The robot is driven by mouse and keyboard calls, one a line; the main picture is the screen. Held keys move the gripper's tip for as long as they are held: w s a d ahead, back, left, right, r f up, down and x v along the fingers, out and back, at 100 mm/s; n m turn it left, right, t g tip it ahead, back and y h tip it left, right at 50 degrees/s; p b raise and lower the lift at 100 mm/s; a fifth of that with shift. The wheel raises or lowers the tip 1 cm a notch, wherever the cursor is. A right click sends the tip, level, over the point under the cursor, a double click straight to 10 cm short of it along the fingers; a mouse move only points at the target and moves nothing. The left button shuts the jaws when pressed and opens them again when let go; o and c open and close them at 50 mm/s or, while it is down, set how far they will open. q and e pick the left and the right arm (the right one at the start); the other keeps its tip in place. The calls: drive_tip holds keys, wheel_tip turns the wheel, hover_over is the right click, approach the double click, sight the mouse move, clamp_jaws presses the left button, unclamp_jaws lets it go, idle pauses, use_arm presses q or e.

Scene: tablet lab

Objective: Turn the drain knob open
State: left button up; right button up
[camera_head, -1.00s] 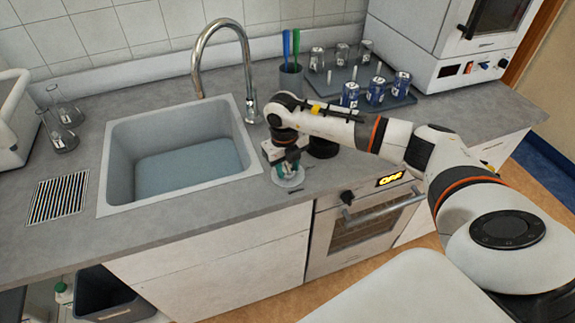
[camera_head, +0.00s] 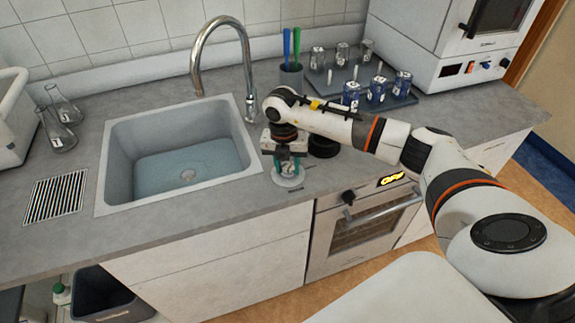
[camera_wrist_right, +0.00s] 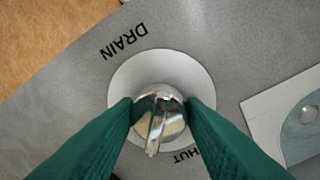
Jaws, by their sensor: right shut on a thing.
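The drain knob (camera_wrist_right: 157,120) is a shiny metal knob with a ridge, on a round white plate (camera_wrist_right: 188,68) set in the grey countertop. The ridge points toward the bottom of the right wrist view. "DRAIN" is printed above left of the plate; "HUT" shows below right, its start hidden by a finger. My right gripper (camera_wrist_right: 160,108) has its green fingers shut on the knob from both sides. In the head view the right gripper (camera_head: 287,170) points down over the plate (camera_head: 288,183), right of the sink (camera_head: 107,165). The left gripper is out of view.
A black round object (camera_head: 323,147) is close to the gripper's right. A cup with pens (camera_head: 291,76) and a tray of glasses (camera_head: 360,80) stand behind.

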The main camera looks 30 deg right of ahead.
sight(285, 166)
drive_tip(key=m, duration=0.4)
drive_tip(key=shift+w+r+m, duration=0.1)
drive_tip(key=shift+m, duration=0.2)
drive_tip(key=shift+d+m+y+p, duration=0.1)
drive_tip(key=shift+m+y+p, duration=0.4)
drive_tip(key=shift+m, duration=2.1)
drive_tip(key=o, duration=1)
wheel_tip(285, 166, up, 12)
drive_tip(key=b, duration=0.2)
drive_tip(key=shift+w+b, duration=0.3)
drive_tip(key=shift+w, duration=0.15)
